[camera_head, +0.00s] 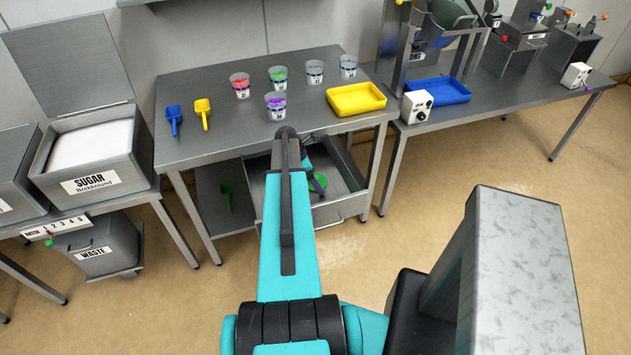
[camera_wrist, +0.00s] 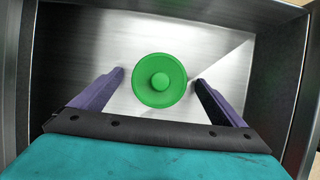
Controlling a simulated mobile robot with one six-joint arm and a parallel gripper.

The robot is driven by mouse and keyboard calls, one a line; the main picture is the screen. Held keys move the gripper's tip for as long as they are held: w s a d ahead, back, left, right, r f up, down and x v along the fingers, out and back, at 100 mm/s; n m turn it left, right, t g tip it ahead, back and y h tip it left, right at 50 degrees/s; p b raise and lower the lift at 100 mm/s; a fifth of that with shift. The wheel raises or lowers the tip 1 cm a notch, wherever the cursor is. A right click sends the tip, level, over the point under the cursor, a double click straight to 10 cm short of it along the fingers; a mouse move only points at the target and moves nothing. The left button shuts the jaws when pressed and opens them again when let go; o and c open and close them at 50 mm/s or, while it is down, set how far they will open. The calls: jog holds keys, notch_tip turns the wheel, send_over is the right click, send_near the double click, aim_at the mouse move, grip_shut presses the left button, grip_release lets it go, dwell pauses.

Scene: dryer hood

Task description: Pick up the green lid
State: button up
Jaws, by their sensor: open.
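The green lid (camera_wrist: 159,92) is a round disc with a raised knob in its middle. It lies flat on the bare metal floor of an open drawer (camera_head: 344,208) under the steel table. In the head view only part of the lid (camera_head: 318,183) shows beside my arm. My gripper (camera_wrist: 159,76) is open above the lid, with one purple finger on each side of it in the wrist view. The fingers appear apart from the lid, and I cannot tell their height above it. In the head view my gripper (camera_head: 318,181) is partly hidden by my arm.
The drawer walls (camera_wrist: 292,75) surround my gripper. The steel table (camera_head: 225,135) above holds several cups, a yellow tray (camera_head: 356,99), a blue scoop (camera_head: 174,119) and a yellow scoop (camera_head: 203,112). A green scoop (camera_head: 226,193) is on the lower shelf.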

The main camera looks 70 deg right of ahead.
dwell(0.4)
jog(key=c, duration=1.1)
jog(key=shift+r, duration=0.15)
notch_tip(320, 180, up, 10)
jog(key=b, duration=0.3)
dwell(0.5)
